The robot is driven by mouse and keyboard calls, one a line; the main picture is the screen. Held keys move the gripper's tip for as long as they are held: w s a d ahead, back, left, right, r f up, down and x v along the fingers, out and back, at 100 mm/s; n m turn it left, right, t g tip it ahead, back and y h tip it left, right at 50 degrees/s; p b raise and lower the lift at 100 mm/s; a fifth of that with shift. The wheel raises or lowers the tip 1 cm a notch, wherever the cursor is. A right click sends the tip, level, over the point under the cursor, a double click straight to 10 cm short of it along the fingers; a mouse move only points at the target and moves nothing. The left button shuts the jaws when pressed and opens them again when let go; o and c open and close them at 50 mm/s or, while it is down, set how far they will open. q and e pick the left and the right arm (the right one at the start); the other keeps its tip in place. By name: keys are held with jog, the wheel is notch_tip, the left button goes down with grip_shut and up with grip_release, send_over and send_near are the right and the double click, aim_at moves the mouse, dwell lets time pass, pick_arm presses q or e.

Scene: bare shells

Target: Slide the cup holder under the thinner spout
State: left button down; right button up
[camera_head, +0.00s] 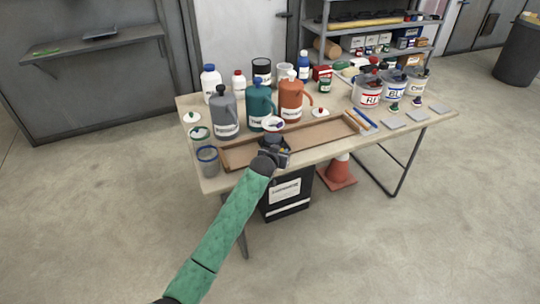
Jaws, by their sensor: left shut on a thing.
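Three jugs with spouts stand in a row on the table: grey (224,112), teal (258,101) and orange (291,98). The teal jug's label seems to begin with "THIN", but is partly hidden. A long brown tray (238,157) runs along the table in front of them. My left gripper (273,154) is at the tray's front side, shut on a dark cup holder (273,138). A white cup (274,123) sits on top of the holder, just in front and slightly right of the teal jug. The fingertips are hard to make out. My right gripper is out of view.
A blue-rimmed clear container (207,159) stands at the tray's left end. Bottles line the back. A black bin (286,193) and an orange cone (337,172) are below the table.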

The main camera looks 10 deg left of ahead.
pick_arm(q)
jog(key=shift+w+d, duration=0.3)
jog(key=shift+d, duration=0.05)
jog(key=c, duration=1.2)
grip_release()
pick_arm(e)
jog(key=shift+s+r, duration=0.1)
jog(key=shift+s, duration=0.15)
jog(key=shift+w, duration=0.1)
pick_arm(q)
jog(key=shift+s+a+r, duration=0.1)
jog(key=shift+s+r, duration=0.05)
jog(key=shift+s, duration=0.45)
jog(key=b+v, duration=0.2)
jog(key=v, duration=0.4)
jog(key=shift+s+r, duration=0.2)
jog(key=shift+r, duration=0.1)
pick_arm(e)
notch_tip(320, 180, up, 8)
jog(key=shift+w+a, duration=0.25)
